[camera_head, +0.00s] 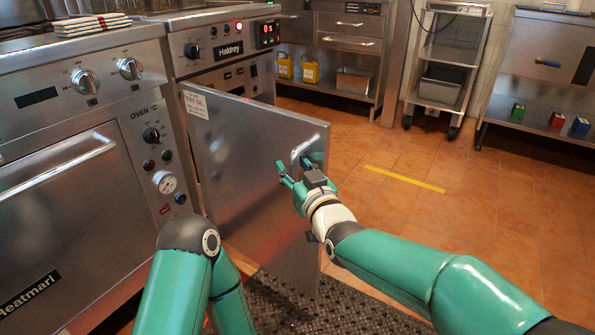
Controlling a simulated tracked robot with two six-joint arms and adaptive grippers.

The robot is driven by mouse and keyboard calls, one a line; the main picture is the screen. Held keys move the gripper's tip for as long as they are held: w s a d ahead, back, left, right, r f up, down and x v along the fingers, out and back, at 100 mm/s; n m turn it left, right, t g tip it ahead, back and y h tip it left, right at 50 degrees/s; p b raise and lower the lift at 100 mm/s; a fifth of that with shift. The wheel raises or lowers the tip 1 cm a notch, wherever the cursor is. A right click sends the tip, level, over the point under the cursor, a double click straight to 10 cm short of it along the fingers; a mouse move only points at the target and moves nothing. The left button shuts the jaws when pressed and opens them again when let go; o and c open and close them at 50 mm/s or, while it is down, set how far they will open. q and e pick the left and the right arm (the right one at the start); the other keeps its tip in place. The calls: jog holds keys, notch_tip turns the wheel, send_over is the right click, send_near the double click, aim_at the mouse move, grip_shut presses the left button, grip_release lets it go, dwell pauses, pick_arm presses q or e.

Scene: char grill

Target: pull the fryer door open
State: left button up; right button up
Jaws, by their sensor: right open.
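The fryer door (245,170) is a flat steel panel on the fryer (215,50) marked Haldrey. It stands swung open, hinged at its left side, with its free edge toward me and to the right. Its curved handle (296,156) sits near the upper right of the panel. My right gripper (289,172) is at the handle, its green fingers open beside it; I cannot tell whether they touch it. My left arm comes up from the bottom, and its gripper is hidden, out of sight.
An oven (70,190) with knobs stands left of the fryer. A dark perforated mat (325,312) lies below the door. At the back are a steel counter with yellow bottles (310,70), a wheeled rack (448,60) and another steel unit (540,75).

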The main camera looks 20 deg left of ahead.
jog(key=shift+d, duration=0.1)
jog(key=v, duration=1.2)
